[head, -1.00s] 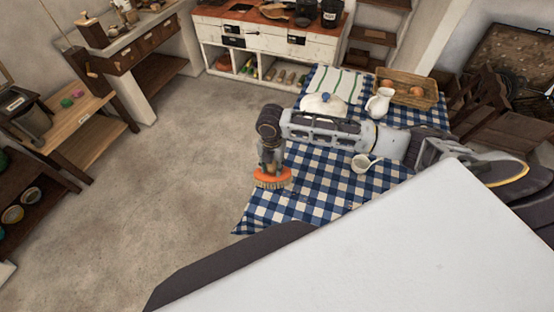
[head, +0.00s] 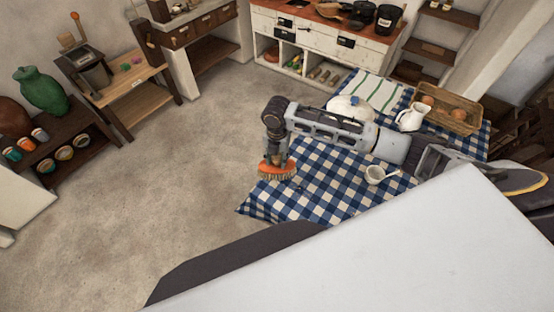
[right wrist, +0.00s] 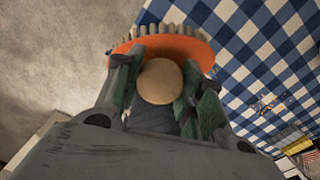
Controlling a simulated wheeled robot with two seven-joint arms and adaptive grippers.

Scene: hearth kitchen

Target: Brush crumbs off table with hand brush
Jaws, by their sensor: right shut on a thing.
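The hand brush (head: 277,172) has an orange head with pale bristles and a round wooden handle end, seen in the right wrist view (right wrist: 190,46). My right gripper (head: 275,156) is shut on its handle; its fingers sit either side of the handle in the wrist view. The brush is at the left edge of the table's blue-and-white checked cloth (head: 320,185), partly against the floor in view. I cannot tell whether the bristles touch the cloth. Small brown crumbs (right wrist: 265,103) lie on the cloth to the right of the brush. My left gripper is out of view.
Shelves stand farther left.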

